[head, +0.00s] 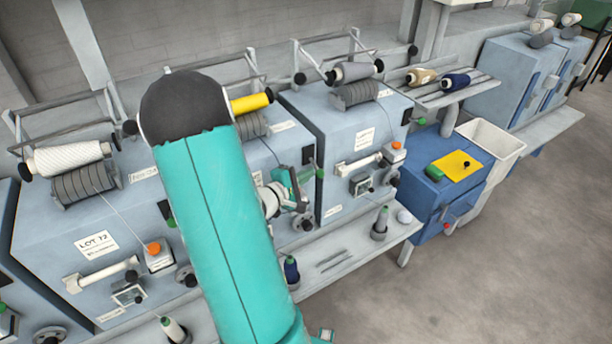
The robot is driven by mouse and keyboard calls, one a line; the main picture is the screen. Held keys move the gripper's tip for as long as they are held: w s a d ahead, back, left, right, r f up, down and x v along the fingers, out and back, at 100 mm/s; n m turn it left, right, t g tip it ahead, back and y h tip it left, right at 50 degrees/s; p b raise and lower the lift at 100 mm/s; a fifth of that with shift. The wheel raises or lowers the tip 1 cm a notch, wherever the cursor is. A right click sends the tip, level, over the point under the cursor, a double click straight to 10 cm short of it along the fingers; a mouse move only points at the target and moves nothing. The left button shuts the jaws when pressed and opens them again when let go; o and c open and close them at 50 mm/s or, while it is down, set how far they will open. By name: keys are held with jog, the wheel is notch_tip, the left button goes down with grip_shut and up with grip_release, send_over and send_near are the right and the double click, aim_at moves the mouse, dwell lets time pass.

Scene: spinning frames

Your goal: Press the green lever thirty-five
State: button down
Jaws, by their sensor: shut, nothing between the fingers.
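Green-tipped levers stick out at the right edges of the machine fronts. One green lever (320,173) is on the middle machine, just right of my gripper. Another green lever (421,121) is on the machine farther right, and a third green lever (171,222) shows beside my arm at the left. I cannot read a number thirty-five at any of them. My gripper (303,192) is shut and empty, small in the picture, in front of the middle machine. It is close to the middle lever; I cannot tell whether they touch. My teal arm hides much of the middle machine.
Blue-grey spinning machines (345,125) stand in a row, with a shelf (345,250) along their front. A green-tipped cone (381,222) and a dark blue spool (291,270) stand on it. A blue cabinet (440,190) and white bin (490,145) stand right. Open floor lies lower right.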

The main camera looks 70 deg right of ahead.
jog(key=shift+r, duration=0.1)
notch_tip(320, 180, up, 2)
jog(key=n+y, duration=0.1)
jog(key=n, duration=0.2)
jog(key=shift+s+r, duration=0.1)
jog(key=shift+r, duration=0.25)
dwell(0.8)
dwell(0.5)
